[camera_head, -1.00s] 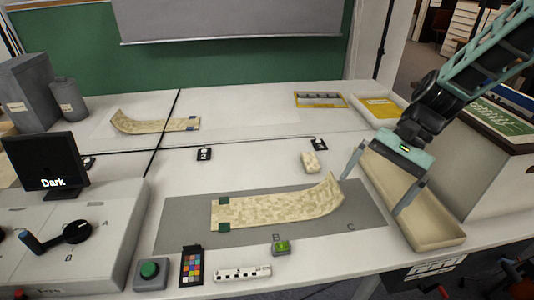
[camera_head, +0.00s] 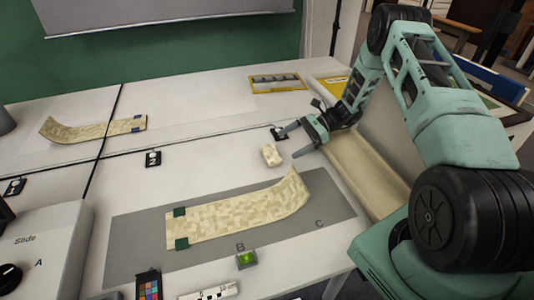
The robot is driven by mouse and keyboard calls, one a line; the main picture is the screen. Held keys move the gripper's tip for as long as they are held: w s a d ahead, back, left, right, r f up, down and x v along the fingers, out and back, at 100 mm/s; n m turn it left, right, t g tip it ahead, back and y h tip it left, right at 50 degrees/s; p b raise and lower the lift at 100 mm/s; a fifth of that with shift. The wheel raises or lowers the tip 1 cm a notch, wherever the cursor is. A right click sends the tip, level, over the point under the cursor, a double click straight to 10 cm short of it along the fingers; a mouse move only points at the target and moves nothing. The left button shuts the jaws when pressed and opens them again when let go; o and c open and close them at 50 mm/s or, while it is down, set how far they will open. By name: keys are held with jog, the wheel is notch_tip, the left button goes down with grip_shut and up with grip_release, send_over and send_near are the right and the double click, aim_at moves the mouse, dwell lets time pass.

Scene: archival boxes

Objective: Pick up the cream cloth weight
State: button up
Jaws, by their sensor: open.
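The cream cloth weight (camera_head: 271,155) is a small block-like pad lying on the white table, just beyond the grey mat's far edge. My gripper (camera_head: 289,143) is to its right and a little above the table. Its two fingers point left toward the weight, spread apart, with nothing between them. The weight appears just left of the fingertips; I cannot tell the exact gap.
A curled patterned strip (camera_head: 235,212) with green clips lies on the grey mat (camera_head: 130,250). A second strip (camera_head: 90,130) lies at the back left. A cream tray (camera_head: 365,175) stands right, beneath my arm. A green-lit button (camera_head: 247,259) sits at the mat's front.

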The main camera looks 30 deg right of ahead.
aim_at(275, 151)
jog(key=shift+p+x, duration=0.9)
jog(key=shift+x, duration=2.8)
jog(key=shift+s, duration=0.15)
jog(key=shift+a, duration=0.1)
jog(key=c, duration=1.2)
